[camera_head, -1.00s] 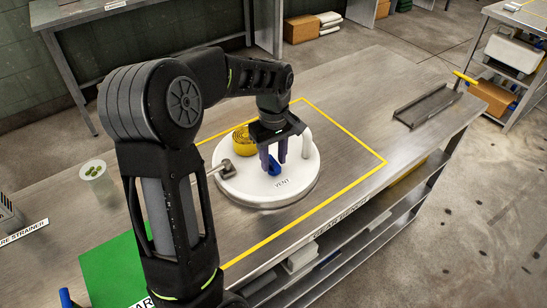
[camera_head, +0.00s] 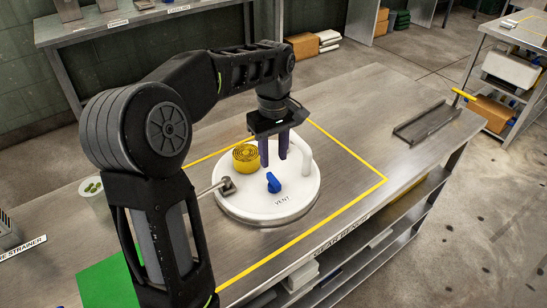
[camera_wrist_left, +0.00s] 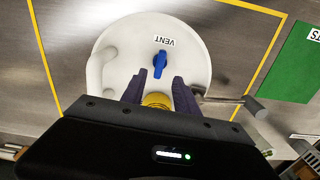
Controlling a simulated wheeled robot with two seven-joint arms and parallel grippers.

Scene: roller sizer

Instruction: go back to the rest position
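My left gripper (camera_head: 273,152) hangs above the back part of a round white lid (camera_head: 262,208) marked VENT. Its two purple fingers are apart with nothing between them. A blue valve knob (camera_head: 273,182) stands on the lid in front of the fingers, clear of them. In the left wrist view the knob (camera_wrist_left: 160,64) lies beyond the open fingertips (camera_wrist_left: 160,85). A yellow coil (camera_head: 246,157) sits at the lid's back left, and it shows partly between the fingers in the wrist view. My right gripper is in neither view.
The lid lies inside a yellow outline (camera_head: 345,205) on a metal bench (camera_head: 370,100). A white curved handle (camera_head: 304,155) and a metal lever (camera_head: 226,186) are at its sides. A green mat (camera_head: 108,284) lies front left. A metal channel (camera_head: 427,125) lies at the right.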

